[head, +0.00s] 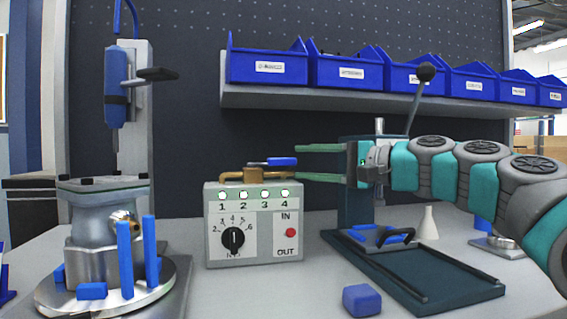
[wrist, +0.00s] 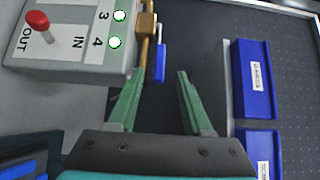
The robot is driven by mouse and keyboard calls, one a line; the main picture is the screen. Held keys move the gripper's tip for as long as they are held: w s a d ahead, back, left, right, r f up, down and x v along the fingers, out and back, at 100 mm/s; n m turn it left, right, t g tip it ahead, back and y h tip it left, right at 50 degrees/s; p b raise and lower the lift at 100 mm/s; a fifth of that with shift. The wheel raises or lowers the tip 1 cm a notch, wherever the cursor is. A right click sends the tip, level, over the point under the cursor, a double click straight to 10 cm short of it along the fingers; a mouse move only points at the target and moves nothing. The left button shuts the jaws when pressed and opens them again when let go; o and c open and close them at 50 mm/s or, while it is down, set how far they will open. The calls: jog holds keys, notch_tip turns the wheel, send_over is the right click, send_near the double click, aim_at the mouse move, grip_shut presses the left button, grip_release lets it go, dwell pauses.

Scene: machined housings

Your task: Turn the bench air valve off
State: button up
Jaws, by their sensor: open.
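The bench air valve has a brass body and pipe (head: 236,174) at the top of a grey control box. Its blue lever (head: 282,161) points right, roughly parallel to the pipe. My gripper (head: 297,163) comes in from the right, open, with one green finger above the lever's level and one below. In the wrist view, the blue lever (wrist: 160,62) lies beside the brass pipe (wrist: 146,50), and its end appears between the fingertips of my open gripper (wrist: 160,76). I cannot tell whether either finger touches the lever or pipe.
Blue bins (head: 267,68) stand on a shelf above. A press with a black-knobbed lever (head: 426,72) stands behind my gripper. A housing (head: 95,225) is at left; a blue block (head: 361,300) lies in front.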

aim_at(288, 162)
jog(key=x, duration=0.6)
grip_shut()
dwell(0.3)
jog(key=shift+f, duration=0.1)
dwell(1.0)
